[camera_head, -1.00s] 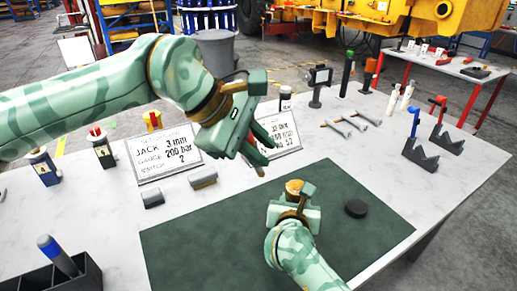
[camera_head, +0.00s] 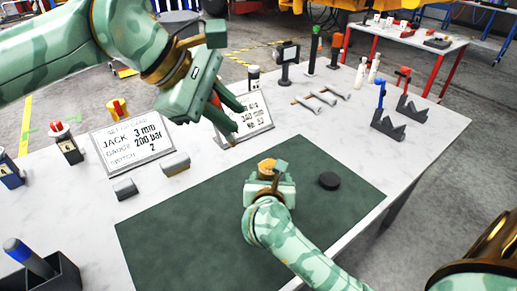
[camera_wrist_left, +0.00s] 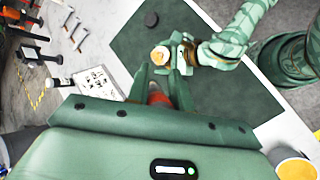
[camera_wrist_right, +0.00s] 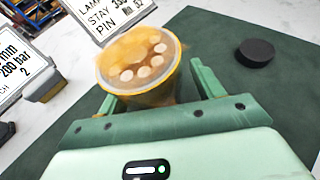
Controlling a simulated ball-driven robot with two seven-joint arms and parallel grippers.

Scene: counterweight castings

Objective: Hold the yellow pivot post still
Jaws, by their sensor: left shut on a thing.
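The yellow pivot post (camera_head: 266,166) stands upright on the dark green mat (camera_head: 180,240). In the right wrist view the post (camera_wrist_right: 140,62) shows a round amber top with several pale round spots. My right gripper (camera_head: 268,182) is low at the mat, one finger on each side of the post. Its fingers (camera_wrist_right: 150,88) look spread, with a narrow gap at the right side. My left gripper (camera_head: 230,112) is in the air, up and left of the post, shut on a red thing (camera_wrist_left: 157,97) mostly hidden between its fingers.
A black puck (camera_head: 329,180) lies on the mat right of the post. Two printed cards (camera_head: 133,140) (camera_head: 250,118) stand behind the mat, with two grey blocks (camera_head: 175,163) in front. A dark bin (camera_head: 45,275) stands front left. Wrenches and notched stands (camera_head: 388,124) are at right.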

